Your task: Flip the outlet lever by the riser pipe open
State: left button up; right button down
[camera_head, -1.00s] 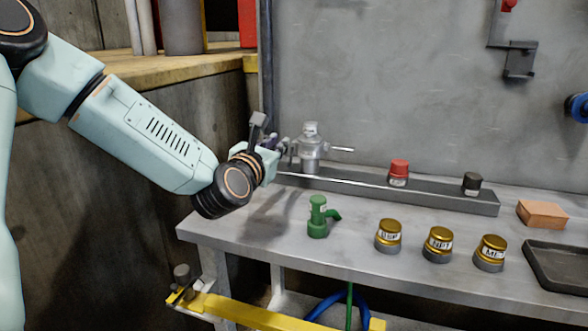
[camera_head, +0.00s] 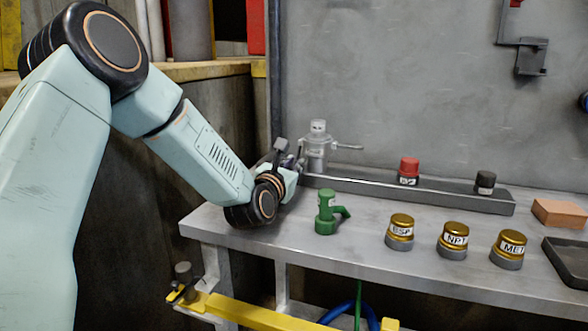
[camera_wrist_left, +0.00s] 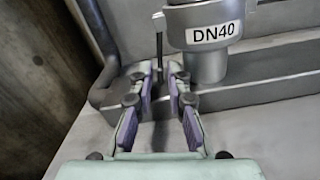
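A silver-grey fitting (camera_head: 317,150) with a thin bar (camera_head: 347,147) sticking out to its right stands at the back left of the bench. In the left wrist view the fitting (camera_wrist_left: 208,55) carries a DN40 label. A thin dark upright bar (camera_wrist_left: 158,50) stands just left of it, at the fingertips; I cannot tell if it is the outlet lever. My left gripper (camera_head: 297,157) is at the fitting's left side. In the wrist view its purple-padded fingers (camera_wrist_left: 160,85) are apart with a gap between them. Contact with the bar is unclear. My right gripper is out of view.
A green fitting (camera_head: 326,212) stands in front, with gold-topped caps (camera_head: 400,230) to its right. A grey rail (camera_head: 430,193) carries a red-topped cap (camera_head: 409,170) and a black cap (camera_head: 485,182). A yellow bar (camera_head: 250,312) runs below the bench edge.

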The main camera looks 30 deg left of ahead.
pick_arm(q)
jog(key=shift+w+r, duration=0.1)
jog(key=shift+w, duration=0.05)
jog(key=shift+w, duration=0.15)
jog(key=shift+c, duration=0.2)
grip_shut()
